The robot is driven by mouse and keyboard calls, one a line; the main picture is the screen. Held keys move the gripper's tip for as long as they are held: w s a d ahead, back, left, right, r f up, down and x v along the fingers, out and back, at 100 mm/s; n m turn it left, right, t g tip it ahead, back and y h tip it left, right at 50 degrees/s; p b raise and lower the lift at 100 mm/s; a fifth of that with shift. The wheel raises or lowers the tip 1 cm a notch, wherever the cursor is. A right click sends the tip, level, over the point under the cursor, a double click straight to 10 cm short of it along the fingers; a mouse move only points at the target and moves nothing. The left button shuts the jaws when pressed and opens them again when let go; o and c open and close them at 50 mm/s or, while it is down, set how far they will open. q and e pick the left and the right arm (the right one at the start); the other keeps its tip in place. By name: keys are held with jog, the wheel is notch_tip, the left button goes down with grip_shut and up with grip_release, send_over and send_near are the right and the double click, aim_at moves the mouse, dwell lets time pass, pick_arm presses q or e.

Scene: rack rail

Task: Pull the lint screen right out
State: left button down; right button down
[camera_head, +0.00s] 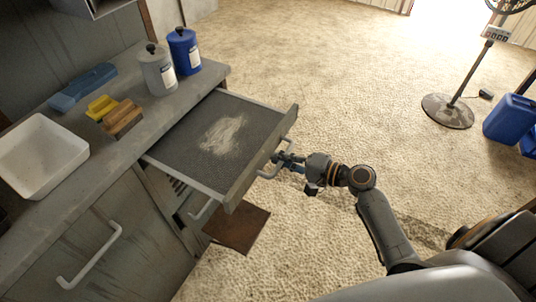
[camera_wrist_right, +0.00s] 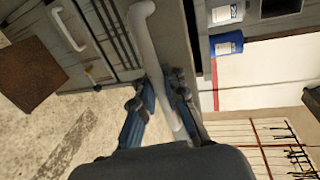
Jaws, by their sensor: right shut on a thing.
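The lint screen (camera_head: 188,148) is a flat grey mesh drawer with a pale patch of lint, standing far out of the cabinet below the worktop. Its front panel carries a bar handle (camera_head: 266,168), which also shows large in the right wrist view (camera_wrist_right: 150,48). My right gripper (camera_head: 284,160) is shut on this handle. In the right wrist view its two blue fingers (camera_wrist_right: 160,105) lie on either side of the bar. The inner end of the screen is hidden under the worktop edge. My left gripper is not in view.
The worktop (camera_head: 125,150) holds a white tub (camera_head: 40,190), a grey canister (camera_head: 157,72), a blue canister (camera_head: 184,50), a brush and a yellow thing. A brown panel (camera_head: 238,229) juts out below the screen. The floor to the right is open up to a stand (camera_head: 447,110) and blue jugs (camera_head: 510,118).

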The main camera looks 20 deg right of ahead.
jog(key=shift+s+d, duration=0.45)
jog(key=c, duration=1.4)
grip_release()
jog(key=shift+s, duration=0.1)
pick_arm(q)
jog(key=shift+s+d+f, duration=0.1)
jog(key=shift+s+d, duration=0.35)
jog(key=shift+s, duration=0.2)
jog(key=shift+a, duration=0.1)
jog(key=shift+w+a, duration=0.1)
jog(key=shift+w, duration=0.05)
pick_arm(e)
jog(key=v, duration=1.2)
